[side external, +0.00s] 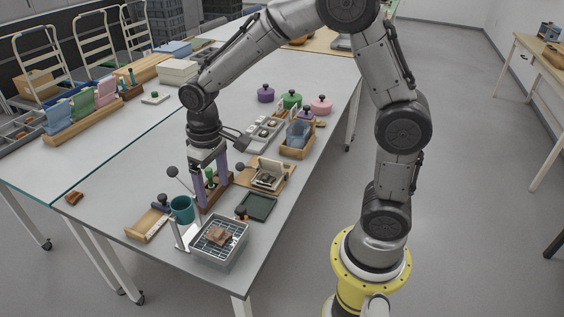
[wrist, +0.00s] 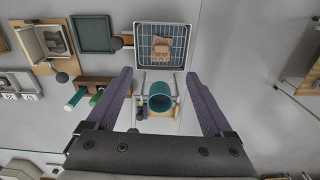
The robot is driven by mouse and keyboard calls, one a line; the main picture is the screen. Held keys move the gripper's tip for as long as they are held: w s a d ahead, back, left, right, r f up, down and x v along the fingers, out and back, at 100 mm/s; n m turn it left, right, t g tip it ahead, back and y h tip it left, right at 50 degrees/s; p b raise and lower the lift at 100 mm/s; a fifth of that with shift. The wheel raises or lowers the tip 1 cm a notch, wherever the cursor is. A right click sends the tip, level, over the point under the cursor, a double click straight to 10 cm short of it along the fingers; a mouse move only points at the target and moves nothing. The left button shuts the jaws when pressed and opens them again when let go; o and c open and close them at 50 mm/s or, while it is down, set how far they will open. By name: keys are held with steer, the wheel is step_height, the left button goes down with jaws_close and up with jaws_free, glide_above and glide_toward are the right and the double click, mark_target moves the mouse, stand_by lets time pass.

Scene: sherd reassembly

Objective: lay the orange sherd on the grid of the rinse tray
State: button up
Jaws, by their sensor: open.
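The rinse tray (side external: 238,258) is a pale rectangular tub with a wire grid, near the table's front corner. It also shows at the top of the wrist view (wrist: 138,62). A tan to orange-brown sherd (side external: 217,237) lies on the grid, near its middle; the wrist view shows it too (wrist: 161,47), with darker marks. I cannot tell whether it is one piece or more. My gripper (side external: 210,187), with purple fingers, points down over the table behind the tray. Its fingers are wide apart with nothing between them, clear of the sherd; they also show in the wrist view (wrist: 158,78).
A teal cup (side external: 182,209) stands close behind the tray. A dark green tray (side external: 257,206) lies to the right. A wooden stand with tubes (wrist: 97,88) is close to one finger. A small orange-brown piece (side external: 73,198) lies at the table's left, with clear surface around it.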

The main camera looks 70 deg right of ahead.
steer(key=s+d+r+t, duration=0.1)
steer(key=s+r+t, duration=0.1)
steer(key=s+r, duration=0.3)
steer(key=s+d+r+t, duration=0.2)
steer(key=s+r, duration=0.4)
steer(key=s, duration=0.8)
steer(key=shift+s+n+t, duration=0.25)
steer(key=shift+n+t, duration=0.05)
steer(key=shift+t, duration=0.3)
